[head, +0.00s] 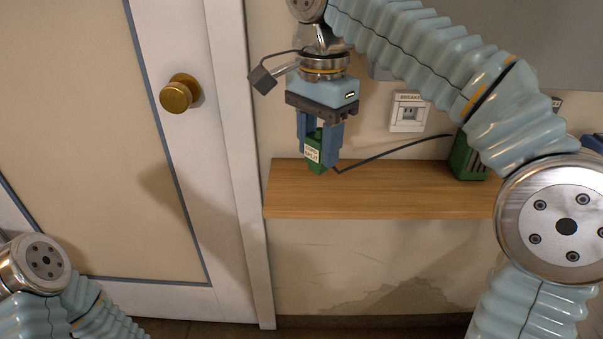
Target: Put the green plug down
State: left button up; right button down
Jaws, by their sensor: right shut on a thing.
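The green plug (318,164) carries a pale label and has a dark cord. My right gripper (320,140) points down with its blue fingers shut on the plug, in front of the wooden shelf (390,200) near its left end. I cannot tell whether the plug touches the shelf. The cord runs from the plug to the right, to a green box (463,160) on the shelf, partly hidden by my right arm. My left arm shows at the lower left, but its gripper is out of the picture.
A wall outlet (408,112) with a label sits above the shelf. A white door with a brass knob (180,94) is at the left. The shelf's middle is clear apart from the cord. A blue thing (594,143) shows at the right edge.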

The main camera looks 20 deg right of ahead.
jog(key=w+f, duration=0.1)
jog(key=f, duration=0.1)
jog(key=w+a+f, duration=0.1)
jog(key=w+f, duration=0.1)
jog(key=shift+w+a+f, duration=0.15)
jog(key=shift+w+f, duration=0.05)
jog(key=shift+f, duration=0.15)
jog(key=shift+w+a+f+b, duration=0.15)
jog(key=shift+f+b, duration=0.15)
jog(key=shift+f, duration=0.65)
jog(key=shift+w+f+b, duration=0.15)
jog(key=shift+f+b, duration=0.1)
jog(key=shift+f, duration=0.7)
jog(key=c, duration=0.7)
grip_release()
jog(key=shift+f, duration=0.15)
jog(key=shift+o, duration=0.2)
notch_tip(320, 180, up, 12)
jog(key=p, duration=0.2)
